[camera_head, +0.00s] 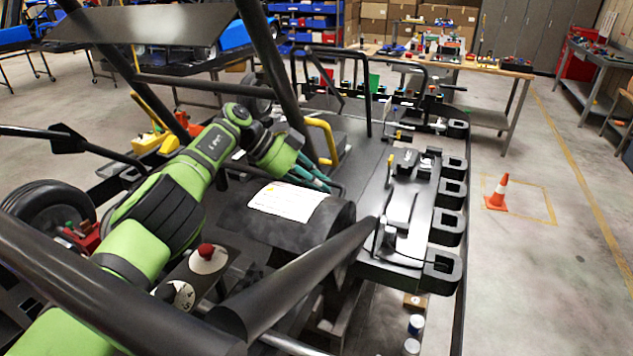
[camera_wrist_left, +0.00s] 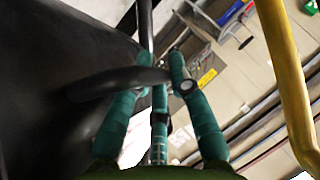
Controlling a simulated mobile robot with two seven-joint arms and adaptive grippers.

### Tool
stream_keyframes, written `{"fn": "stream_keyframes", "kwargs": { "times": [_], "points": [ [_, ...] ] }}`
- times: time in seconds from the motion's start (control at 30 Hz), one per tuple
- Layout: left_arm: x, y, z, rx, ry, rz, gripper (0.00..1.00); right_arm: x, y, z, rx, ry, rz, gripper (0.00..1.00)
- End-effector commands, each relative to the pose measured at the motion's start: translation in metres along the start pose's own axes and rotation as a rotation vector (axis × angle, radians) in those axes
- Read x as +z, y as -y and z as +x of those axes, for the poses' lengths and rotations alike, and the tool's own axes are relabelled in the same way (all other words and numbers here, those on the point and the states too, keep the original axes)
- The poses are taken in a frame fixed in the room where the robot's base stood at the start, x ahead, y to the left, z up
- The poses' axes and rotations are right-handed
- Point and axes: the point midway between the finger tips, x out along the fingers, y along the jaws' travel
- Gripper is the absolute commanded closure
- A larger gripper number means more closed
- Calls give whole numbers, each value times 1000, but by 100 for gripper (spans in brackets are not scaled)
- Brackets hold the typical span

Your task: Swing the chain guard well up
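The chain guard (camera_head: 335,222) appears to be the dark curved cover with a white paper sheet (camera_head: 287,201) on it, in the middle of the head view. It looks lowered. My left gripper (camera_head: 318,180) reaches to its far edge with teal fingers extended. In the left wrist view, a dark curved handle (camera_wrist_left: 118,82) crosses at the fingertips of my left gripper (camera_wrist_left: 155,72). The fingers look spread, with the handle near or between them; firm contact is not clear. A dark surface, likely the guard, fills the left of that view. My right gripper is not in view.
Black frame tubes (camera_head: 310,275) cross in front of the guard. A yellow bar (camera_head: 325,140) stands close beyond my left gripper, and shows at the right of the wrist view (camera_wrist_left: 285,75). A red knob (camera_head: 206,251) is at the lower left. An orange cone (camera_head: 498,192) stands on open floor.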

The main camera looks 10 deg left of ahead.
Motion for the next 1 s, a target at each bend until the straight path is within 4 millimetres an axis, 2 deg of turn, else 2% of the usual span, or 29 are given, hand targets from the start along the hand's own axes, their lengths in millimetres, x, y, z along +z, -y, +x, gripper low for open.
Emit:
{"fn": "stream_keyframes", "kwargs": {
  "times": [0.43, 0.8, 1.0],
  "points": [
    [1, 0, -5, -1, 1, 2, 57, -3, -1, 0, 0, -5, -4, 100],
    [-1, 1, -62, -3, 2, 1, 57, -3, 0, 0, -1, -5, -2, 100],
    [-1, 0, -75, -1, 1, 2, 57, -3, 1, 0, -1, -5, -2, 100]
  ]
}}
